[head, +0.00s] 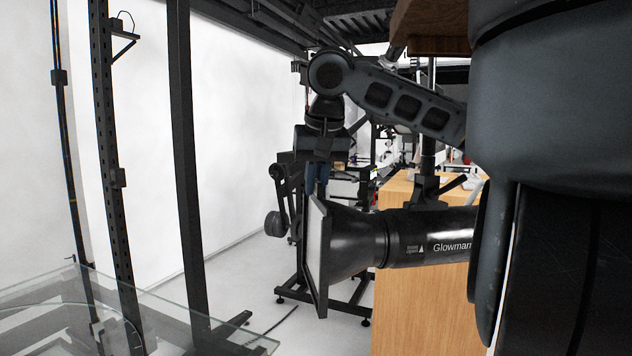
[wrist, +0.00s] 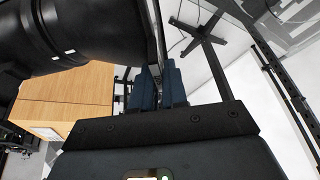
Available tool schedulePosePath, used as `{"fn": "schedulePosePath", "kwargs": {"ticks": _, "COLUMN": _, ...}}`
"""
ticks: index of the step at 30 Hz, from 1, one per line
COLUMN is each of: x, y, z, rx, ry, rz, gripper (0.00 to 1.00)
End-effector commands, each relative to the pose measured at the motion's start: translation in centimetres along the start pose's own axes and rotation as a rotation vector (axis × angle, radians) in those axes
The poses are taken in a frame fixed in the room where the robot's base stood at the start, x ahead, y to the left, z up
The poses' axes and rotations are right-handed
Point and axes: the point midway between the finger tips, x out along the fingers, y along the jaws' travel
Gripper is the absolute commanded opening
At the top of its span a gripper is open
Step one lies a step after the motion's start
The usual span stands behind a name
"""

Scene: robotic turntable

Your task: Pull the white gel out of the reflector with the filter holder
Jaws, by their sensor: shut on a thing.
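The black lamp reflector (head: 352,240) lies on its side, its mouth facing left in the head view. A flat square filter holder (head: 322,288) stands upright across the mouth, with the white gel (head: 314,245) in it. My gripper (head: 317,190) points down at the top edge of the holder. In the wrist view its blue fingers (wrist: 158,72) close on a thin upright edge beside the reflector (wrist: 85,35). The edge appears to be the gel's top; the exact contact is partly hidden by the fingers.
A wooden block (head: 420,300) stands beneath and behind the lamp. A glass-topped table (head: 235,340) is at the lower left, near dark upright posts (head: 185,180). A dark stand (head: 345,295) is behind the reflector. Open floor shows left of the holder.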

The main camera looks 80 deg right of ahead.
Motion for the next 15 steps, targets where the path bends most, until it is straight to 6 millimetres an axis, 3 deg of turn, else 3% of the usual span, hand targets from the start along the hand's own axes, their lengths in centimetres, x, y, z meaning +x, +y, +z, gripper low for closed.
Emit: {"fn": "schedulePosePath", "kwargs": {"ticks": 15, "x": -0.9, "y": -0.03, "z": -0.38, "rx": 0.0, "ry": 0.0, "rz": -0.001, "gripper": 0.0}}
